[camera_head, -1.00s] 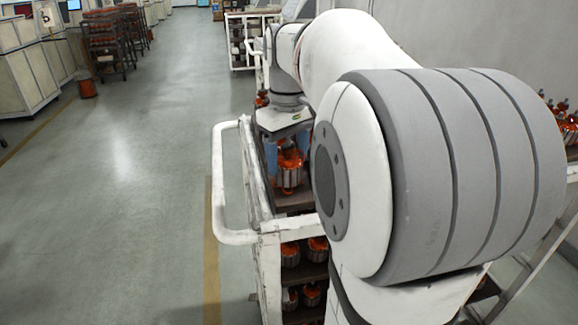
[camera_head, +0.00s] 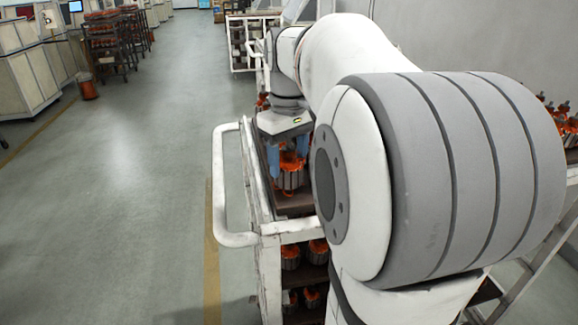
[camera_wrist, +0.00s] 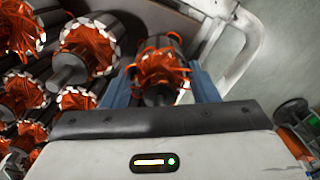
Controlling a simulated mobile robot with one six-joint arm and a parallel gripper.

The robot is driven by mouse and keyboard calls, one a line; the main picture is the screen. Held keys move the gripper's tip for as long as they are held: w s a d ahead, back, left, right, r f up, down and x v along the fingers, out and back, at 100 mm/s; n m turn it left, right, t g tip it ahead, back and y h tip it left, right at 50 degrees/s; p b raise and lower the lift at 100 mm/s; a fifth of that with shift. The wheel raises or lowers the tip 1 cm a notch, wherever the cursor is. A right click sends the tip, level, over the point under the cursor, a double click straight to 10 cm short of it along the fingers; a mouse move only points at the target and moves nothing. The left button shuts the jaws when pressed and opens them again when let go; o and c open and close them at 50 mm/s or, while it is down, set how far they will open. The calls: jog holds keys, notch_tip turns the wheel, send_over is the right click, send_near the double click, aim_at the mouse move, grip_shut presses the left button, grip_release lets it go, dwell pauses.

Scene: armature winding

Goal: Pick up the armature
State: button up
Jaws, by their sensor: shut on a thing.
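My gripper (camera_wrist: 160,88) is shut on an armature (camera_wrist: 163,72), with one blue finger on each side of it. The armature has orange copper windings, and its shaft points toward the wrist camera. In the head view, my gripper (camera_head: 287,158) points down, and the same armature (camera_head: 291,180) is upright between the fingers at the white cart's top level. I cannot tell whether its bottom touches the cart's surface.
Several other armatures (camera_wrist: 90,45) stand close together at the left in the wrist view. The white cart's handle (camera_head: 218,190) rises beside the held armature. More armatures (camera_head: 290,256) sit on a lower shelf. The floor (camera_head: 130,200) left of the cart is clear.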

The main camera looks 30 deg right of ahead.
jog(key=shift+r, duration=0.1)
notch_tip(320, 180, up, 10)
jog(key=shift+f, duration=0.25)
jog(key=shift+r, duration=0.15)
